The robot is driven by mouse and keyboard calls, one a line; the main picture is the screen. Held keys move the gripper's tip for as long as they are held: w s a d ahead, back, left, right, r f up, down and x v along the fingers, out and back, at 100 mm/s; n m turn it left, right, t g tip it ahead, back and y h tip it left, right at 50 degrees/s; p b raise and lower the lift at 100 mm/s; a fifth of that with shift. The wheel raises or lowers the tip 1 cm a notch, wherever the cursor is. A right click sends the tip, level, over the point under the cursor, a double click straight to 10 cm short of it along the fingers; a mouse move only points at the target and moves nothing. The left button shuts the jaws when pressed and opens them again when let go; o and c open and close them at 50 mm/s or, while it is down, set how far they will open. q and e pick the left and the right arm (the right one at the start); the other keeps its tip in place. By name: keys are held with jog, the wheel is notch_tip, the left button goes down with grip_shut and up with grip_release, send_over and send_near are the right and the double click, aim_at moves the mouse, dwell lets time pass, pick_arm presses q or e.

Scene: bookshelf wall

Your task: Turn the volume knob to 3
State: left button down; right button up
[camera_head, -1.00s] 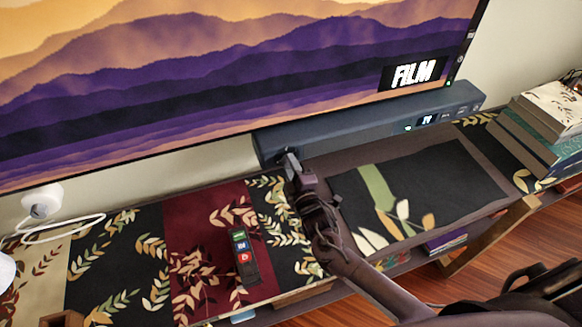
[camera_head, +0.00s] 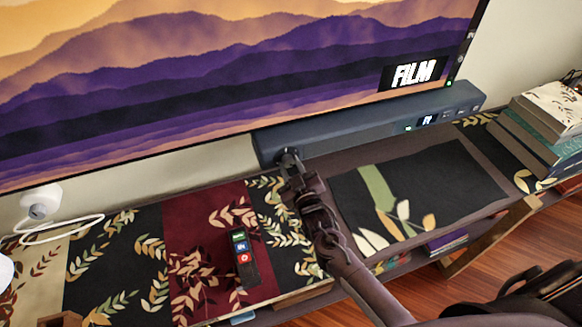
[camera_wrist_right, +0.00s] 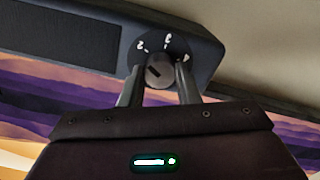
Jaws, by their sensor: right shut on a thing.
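The volume knob (camera_wrist_right: 155,74) is a small grey round knob with a dark slot-like mark, on the end of the soundbar (camera_head: 365,128). Around it the wrist view shows a black dial plate (camera_wrist_right: 166,48) with white marks. One mark looks like a 2; the others are too small to read surely. My right gripper (camera_head: 287,157) is at the soundbar's left end. In the right wrist view its two fingers (camera_wrist_right: 159,82) are shut on the knob, one on each side. In the head view the gripper hides the knob. My left gripper is not in view.
A large screen (camera_head: 230,80) showing "FILM" stands behind the soundbar. A remote (camera_head: 243,255) lies on the leaf-patterned shelf top (camera_head: 200,220). A white device with a cable (camera_head: 42,200) is at left, and stacked books (camera_head: 545,125) are at right.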

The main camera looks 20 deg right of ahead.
jog(key=m, duration=0.6)
jog(key=shift+s+f, duration=0.1)
jog(key=shift+f, duration=0.1)
jog(key=m, duration=0.5)
jog(key=shift+f+m, duration=0.1)
jog(key=shift+m, duration=0.4)
jog(key=o, duration=1)
jog(key=shift+r, duration=0.2)
jog(key=s, duration=0.7)
jog(key=shift+s+d+b, duration=0.15)
jog(key=shift+s+b, duration=0.25)
